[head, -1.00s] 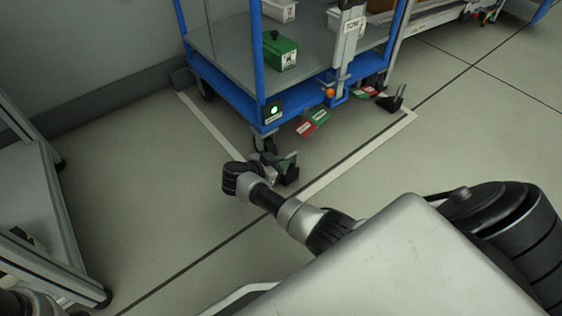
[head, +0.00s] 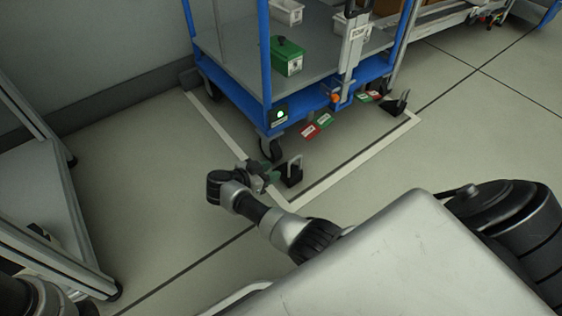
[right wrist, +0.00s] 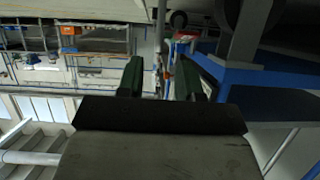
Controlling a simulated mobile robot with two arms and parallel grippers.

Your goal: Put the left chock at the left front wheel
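The left chock (head: 291,174), black with an upright grey handle, stands on the floor just in front of the cart's left front wheel (head: 271,148). I cannot tell whether it touches the wheel. My right gripper (head: 268,176) is low, just left of the chock, beside the handle and not around it. In the right wrist view its two green-tipped fingers (right wrist: 160,80) are apart with nothing held between them; the chock does not show there. Another black chock (head: 396,106) is on the floor near the cart's right front corner. My left gripper is out of view.
The blue cart (head: 256,105) carries a green box (head: 287,57) and a white bin (head: 288,12). A grey frame stand (head: 45,190) is at left.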

